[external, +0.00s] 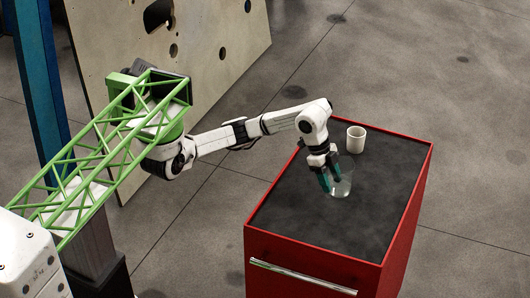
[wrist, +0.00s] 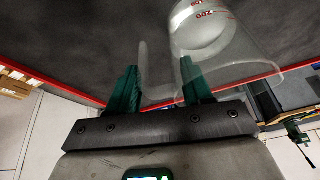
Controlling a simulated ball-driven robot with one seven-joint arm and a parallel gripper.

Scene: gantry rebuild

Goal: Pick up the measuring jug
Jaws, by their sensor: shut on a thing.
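The measuring jug (external: 343,187) is clear, with red markings that show in the wrist view (wrist: 215,42). In the external view it is on the dark top of the red cabinet. My gripper (external: 331,182) points down at the jug's left side. In the wrist view my gripper's green fingers (wrist: 160,78) are set apart with a clear part of the jug between them, shut on it. One finger shows against the jug's wall. The exact contact is hard to see through the clear material.
A white cup (external: 356,140) stands behind the jug on the red cabinet (external: 310,262). The front and right of the cabinet's dark top are clear. A pale panel with holes (external: 175,60) stands on the floor at the back left.

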